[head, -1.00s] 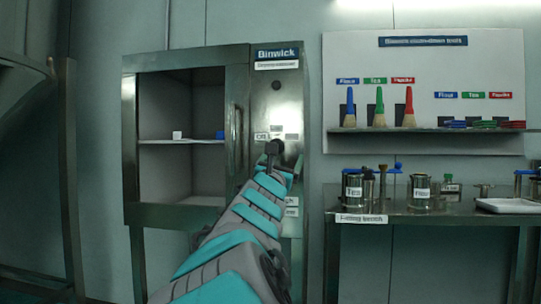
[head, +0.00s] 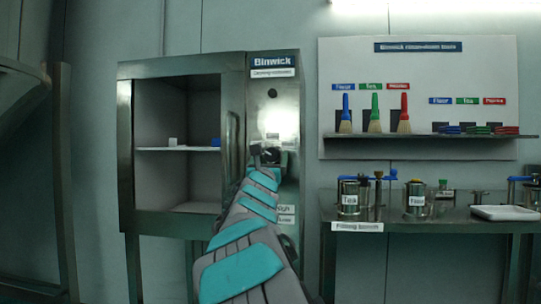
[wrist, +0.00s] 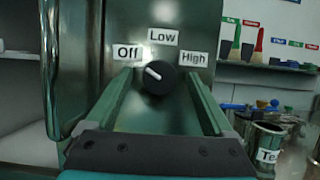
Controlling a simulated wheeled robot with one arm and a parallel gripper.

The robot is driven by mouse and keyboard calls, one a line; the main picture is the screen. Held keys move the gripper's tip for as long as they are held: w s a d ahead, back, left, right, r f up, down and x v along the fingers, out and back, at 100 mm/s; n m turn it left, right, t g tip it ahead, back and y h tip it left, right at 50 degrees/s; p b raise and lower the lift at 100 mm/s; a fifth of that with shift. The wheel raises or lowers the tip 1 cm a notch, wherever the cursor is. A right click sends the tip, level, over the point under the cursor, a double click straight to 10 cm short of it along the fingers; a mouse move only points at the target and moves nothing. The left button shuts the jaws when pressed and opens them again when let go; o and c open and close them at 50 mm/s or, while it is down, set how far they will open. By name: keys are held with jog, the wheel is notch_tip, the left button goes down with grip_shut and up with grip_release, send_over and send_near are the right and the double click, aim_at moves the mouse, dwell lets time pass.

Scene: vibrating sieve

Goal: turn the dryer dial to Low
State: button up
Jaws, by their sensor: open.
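The dryer dial (wrist: 159,77) is a round black knob on the steel panel in the wrist view. Its white mark points up and left, towards the Off label (wrist: 127,52). The Low label (wrist: 163,36) is above the dial and the High label (wrist: 194,58) is at its upper right. My gripper (wrist: 162,80) is open, with one green finger on each side of the dial in the picture. A gap shows between each finger and the knob; I cannot tell how deep they reach. In the head view my arm reaches the panel of the dryer (head: 128,160) and partly hides the dial area.
A vertical door handle (wrist: 50,75) stands close left of my gripper. On the right are a filling bench (head: 440,216) with tins, including a Tea tin (head: 349,198), and a wall shelf (head: 420,137) with brushes.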

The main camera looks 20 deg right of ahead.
jog(key=shift+c, duration=0.2)
jog(key=c, duration=1.3)
jog(key=shift+w+m, duration=0.1)
jog(key=shift+m, duration=0.4)
jog(key=m, duration=0.1)
jog(key=m+g+h+p, duration=0.1)
jog(key=m, duration=0.1)
jog(key=m+g+h+p, duration=0.1)
jog(key=m, duration=0.1)
jog(key=shift+a+r, duration=0.1)
jog(key=shift+r, duration=0.2)
jog(key=m+g+p, duration=0.1)
jog(key=m, duration=0.1)
jog(key=m+g+h+p, duration=0.1)
jog(key=m, duration=0.2)
jog(key=shift+w+f+g+h, duration=0.1)
jog(key=shift+g+h, duration=0.2)
jog(key=shift+m+g+p, duration=0.5)
jog(key=shift+m+g, duration=0.4)
jog(key=shift+m, duration=1.6)
